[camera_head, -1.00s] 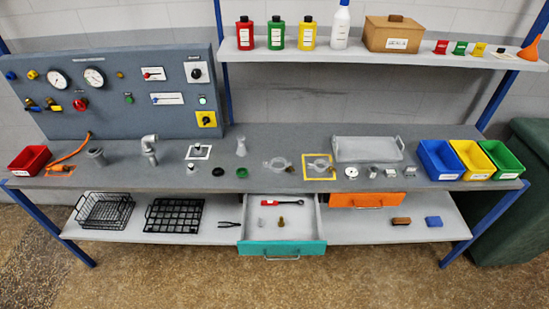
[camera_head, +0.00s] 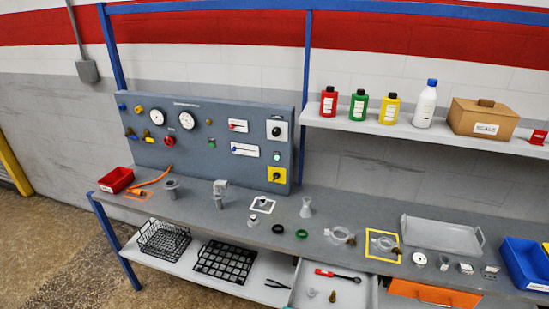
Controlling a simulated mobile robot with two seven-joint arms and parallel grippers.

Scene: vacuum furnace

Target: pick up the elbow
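The elbow (camera_head: 219,189) is a grey metal pipe bend standing upright on the grey workbench, in front of the blue-grey gauge panel. Its upper end bends to one side. Nothing touches it from above. A grey flanged fitting (camera_head: 172,190) stands to its left, apart from it. Neither of my grippers is in view.
The gauge panel (camera_head: 185,128) rises behind the elbow. A red bin (camera_head: 116,179) and orange hose sit at the bench's left end. A white-framed part (camera_head: 262,205) and a green ring (camera_head: 302,234) lie to the right. An open drawer (camera_head: 309,277) juts out below.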

